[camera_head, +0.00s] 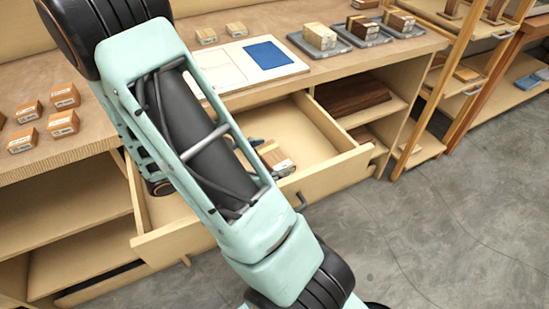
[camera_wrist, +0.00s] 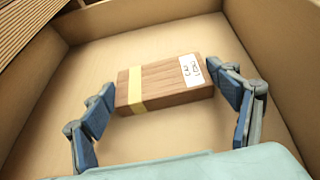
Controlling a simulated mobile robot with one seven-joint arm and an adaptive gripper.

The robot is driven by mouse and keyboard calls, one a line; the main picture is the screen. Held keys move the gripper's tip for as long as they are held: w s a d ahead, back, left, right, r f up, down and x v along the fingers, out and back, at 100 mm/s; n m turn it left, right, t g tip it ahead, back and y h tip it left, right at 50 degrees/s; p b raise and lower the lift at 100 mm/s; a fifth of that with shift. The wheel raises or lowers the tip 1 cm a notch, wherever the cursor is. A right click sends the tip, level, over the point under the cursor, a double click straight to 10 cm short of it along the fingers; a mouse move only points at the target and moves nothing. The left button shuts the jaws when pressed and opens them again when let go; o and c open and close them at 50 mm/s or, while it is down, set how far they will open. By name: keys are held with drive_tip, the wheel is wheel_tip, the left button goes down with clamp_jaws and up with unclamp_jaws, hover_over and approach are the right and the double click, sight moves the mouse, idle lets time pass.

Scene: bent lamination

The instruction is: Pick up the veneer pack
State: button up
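The veneer pack (camera_wrist: 165,84) is a brown wood-grain block with a pale yellow band near its left end and a white written label at its right end. It lies in the open drawer (camera_wrist: 130,42). My gripper (camera_wrist: 162,80) is open, with one blue-grey finger beyond each short end of the pack. The fingertips are close to the ends; I cannot tell whether they touch. In the head view the pack (camera_head: 272,155) shows only partly beside my arm, which hides much of the drawer (camera_head: 330,172).
The drawer walls stand around the pack. On the workbench (camera_head: 190,55) are several small labelled wood blocks (camera_head: 63,124), a white board with a blue sheet (camera_head: 268,54), and grey trays (camera_head: 362,38) holding blocks. Shelves stand at right; the grey floor (camera_head: 450,220) in front is clear.

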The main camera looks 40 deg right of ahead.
drive_tip(key=c, duration=0.6)
drive_tip(key=shift+r, duration=0.15)
